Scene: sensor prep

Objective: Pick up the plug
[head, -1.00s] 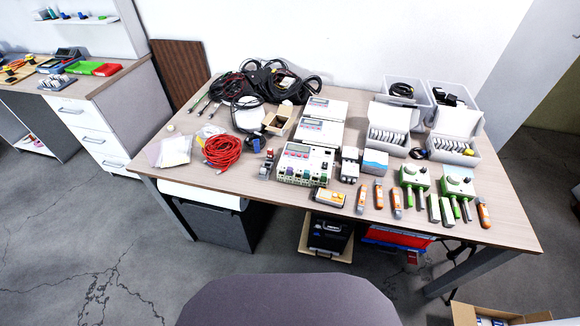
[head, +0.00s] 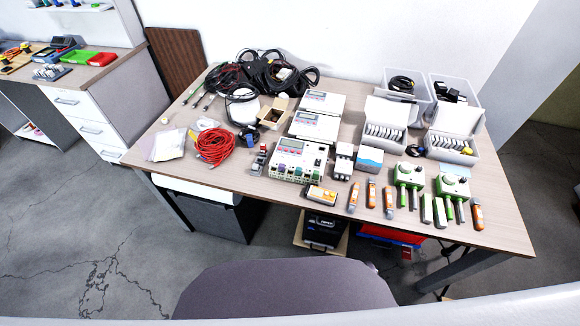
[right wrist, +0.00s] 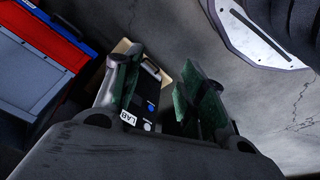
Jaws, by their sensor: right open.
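No plug can be picked out with certainty in the head view. A small dark blue and black piece (head: 249,135) lies beside the red coiled cable (head: 214,146) on the table (head: 165,115). Another dark round piece (head: 415,151) lies by the right-hand open white box. Black cables (head: 265,75) are heaped at the back, their ends hard to make out. My right gripper (right wrist: 158,72) is open and empty in the right wrist view, with its dark green finger pads apart above the floor, away from the tabletop items. My left gripper is not in view.
Measuring devices (head: 302,160), orange-and-grey tools (head: 371,192) and green-topped instruments (head: 452,185) crowd the table's front. Clear bins (head: 455,92) stand at back right. A grey chair (head: 285,288) stands before the table. Under it are a black case (head: 323,229) and a red-and-blue box (right wrist: 40,55).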

